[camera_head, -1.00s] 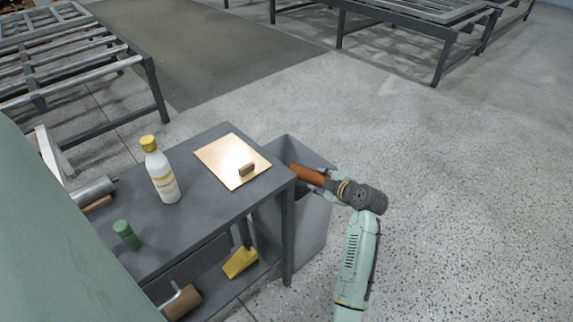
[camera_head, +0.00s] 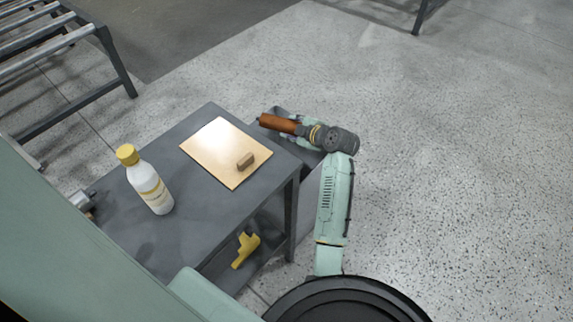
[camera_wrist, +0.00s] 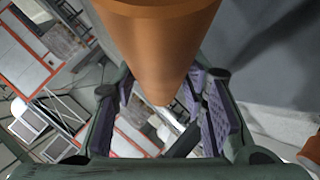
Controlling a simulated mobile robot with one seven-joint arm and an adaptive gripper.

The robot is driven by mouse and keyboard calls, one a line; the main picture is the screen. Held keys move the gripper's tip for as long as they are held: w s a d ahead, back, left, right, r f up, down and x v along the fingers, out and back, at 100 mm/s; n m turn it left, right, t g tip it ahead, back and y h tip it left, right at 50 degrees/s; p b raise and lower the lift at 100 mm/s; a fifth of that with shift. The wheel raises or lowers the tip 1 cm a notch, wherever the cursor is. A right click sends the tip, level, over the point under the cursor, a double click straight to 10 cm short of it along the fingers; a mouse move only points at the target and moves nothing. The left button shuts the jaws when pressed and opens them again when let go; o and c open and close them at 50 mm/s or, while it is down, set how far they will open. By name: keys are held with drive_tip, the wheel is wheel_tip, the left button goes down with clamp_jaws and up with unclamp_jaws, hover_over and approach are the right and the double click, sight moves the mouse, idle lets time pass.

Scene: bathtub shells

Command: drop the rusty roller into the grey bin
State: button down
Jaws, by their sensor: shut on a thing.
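The rusty roller (camera_head: 278,123) is an orange-brown cylinder held sideways in my gripper (camera_head: 301,128). My gripper is shut on it near its right end, and the left end sticks out. The roller also fills the upper middle of the wrist view (camera_wrist: 160,45), between the purple finger pads. The grey bin (camera_head: 311,190) stands at the right side of the table, below the gripper. Its opening is largely hidden by the gripper and roller. In the head view the roller is over or just above the bin's far rim; I cannot tell the exact height.
The grey table (camera_head: 190,230) holds a white bottle with a yellow cap (camera_head: 150,182) and a tan board (camera_head: 222,150) with a small brown block (camera_head: 245,161). A yellow tool (camera_head: 245,249) lies on the lower shelf. A roller rack (camera_head: 60,70) stands at upper left. Floor to the right is clear.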

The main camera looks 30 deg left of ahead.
wheel_tip(320, 180, down, 6)
drive_tip(key=shift+r+b, duration=0.2)
drive_tip(key=shift+b, duration=0.95)
drive_tip(key=c, duration=1.1)
unclamp_jaws()
drive_tip(key=shift+o, duration=0.9)
drive_tip(key=shift+s+f, duration=0.1)
drive_tip(key=shift+f, duration=0.05)
drive_tip(key=v, duration=1.2)
